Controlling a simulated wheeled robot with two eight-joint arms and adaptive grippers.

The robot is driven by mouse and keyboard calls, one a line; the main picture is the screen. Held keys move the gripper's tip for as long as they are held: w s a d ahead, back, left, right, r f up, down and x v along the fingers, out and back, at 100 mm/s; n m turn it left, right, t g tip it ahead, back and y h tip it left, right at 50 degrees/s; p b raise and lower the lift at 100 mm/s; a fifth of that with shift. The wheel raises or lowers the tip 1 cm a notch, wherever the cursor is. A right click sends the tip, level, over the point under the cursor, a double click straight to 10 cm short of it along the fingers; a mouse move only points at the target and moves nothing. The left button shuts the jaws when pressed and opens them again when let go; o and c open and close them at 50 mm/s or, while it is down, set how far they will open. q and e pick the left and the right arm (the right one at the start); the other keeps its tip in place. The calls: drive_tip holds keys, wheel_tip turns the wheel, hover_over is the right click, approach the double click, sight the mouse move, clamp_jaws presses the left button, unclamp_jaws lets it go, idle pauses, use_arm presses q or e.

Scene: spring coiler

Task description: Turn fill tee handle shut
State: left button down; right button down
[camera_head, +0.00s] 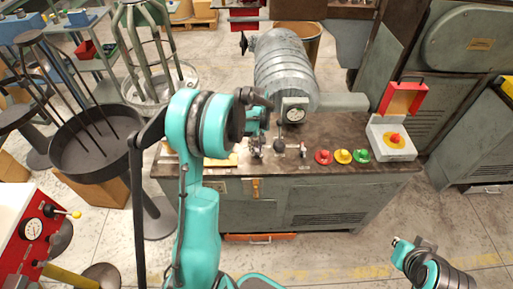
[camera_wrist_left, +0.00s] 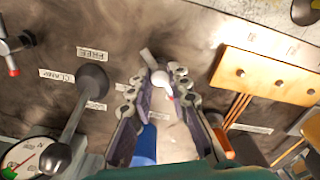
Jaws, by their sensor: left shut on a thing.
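My left gripper (camera_head: 258,146) is low over the dark bench top, in front of the big ribbed grey cylinder. In the left wrist view its two jointed fingers (camera_wrist_left: 164,88) are closed in around a small part with a pale round end (camera_wrist_left: 161,79) and a red tip, which appears to be the fill tee handle. Most of this part is hidden between the fingers, so I cannot tell how far it is turned. A second red-tipped handle (camera_wrist_left: 13,70) shows at the upper left of that view. My right arm shows at the lower right of the head view, its gripper not discernible.
A black ball-knobbed lever (camera_wrist_left: 93,78) stands by the FREE and CLAMP labels, near a dial gauge (camera_wrist_left: 24,152). An orange board (camera_wrist_left: 265,75) lies right of the fingers. Red (camera_head: 323,157), yellow (camera_head: 343,156) and green (camera_head: 361,156) buttons line the bench's right part.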

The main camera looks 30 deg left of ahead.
sight(257, 150)
use_arm(q)
drive_tip(key=shift+n, duration=0.3)
drive_tip(key=c, duration=1.4)
unclamp_jaws()
wheel_tip(257, 150, up, 12)
